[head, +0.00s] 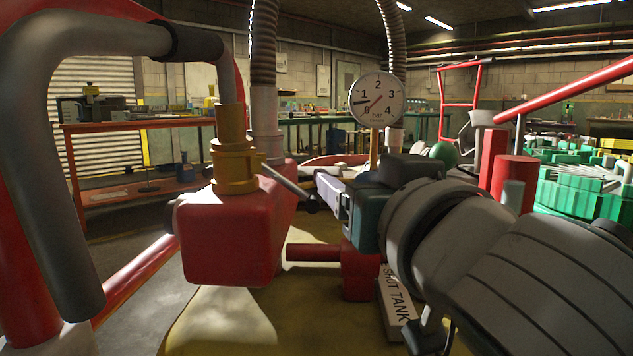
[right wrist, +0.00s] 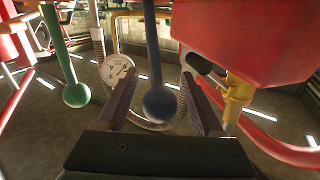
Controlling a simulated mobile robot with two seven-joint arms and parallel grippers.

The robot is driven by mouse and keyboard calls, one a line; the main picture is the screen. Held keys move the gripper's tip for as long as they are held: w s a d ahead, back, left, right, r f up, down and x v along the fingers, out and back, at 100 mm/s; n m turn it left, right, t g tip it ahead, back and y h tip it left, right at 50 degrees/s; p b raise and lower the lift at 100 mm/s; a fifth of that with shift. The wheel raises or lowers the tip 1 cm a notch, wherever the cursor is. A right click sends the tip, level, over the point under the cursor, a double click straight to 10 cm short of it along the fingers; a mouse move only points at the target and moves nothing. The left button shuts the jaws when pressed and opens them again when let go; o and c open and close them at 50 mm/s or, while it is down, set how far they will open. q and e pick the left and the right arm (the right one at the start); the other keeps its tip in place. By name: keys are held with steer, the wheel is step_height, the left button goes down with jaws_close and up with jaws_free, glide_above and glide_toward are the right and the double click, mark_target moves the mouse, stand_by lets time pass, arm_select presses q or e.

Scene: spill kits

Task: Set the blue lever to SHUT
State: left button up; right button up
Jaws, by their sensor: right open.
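The blue lever (right wrist: 152,45) shows in the right wrist view as a dark blue rod with a round knob (right wrist: 159,104). The knob lies between the two fingers of my right gripper (right wrist: 160,80), which is open; whether either finger touches it, I cannot tell. In the head view my right gripper (head: 327,188) is in the middle, right of a red valve block (head: 228,235), and the blue lever is not clearly visible there. A white plate (head: 398,305) lettered in black, partly hidden by my arm, ends in TANK. My left gripper is not in view.
A green lever (right wrist: 76,94) hangs to the left in the wrist view. A black-knobbed lever (head: 290,185) and brass fitting (head: 234,165) are close to the gripper. A dial gauge (head: 378,99) stands behind. A thick grey bent pipe (head: 62,170) fills the left.

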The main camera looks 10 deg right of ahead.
jaws_close()
stand_by(0.4)
stand_by(0.9)
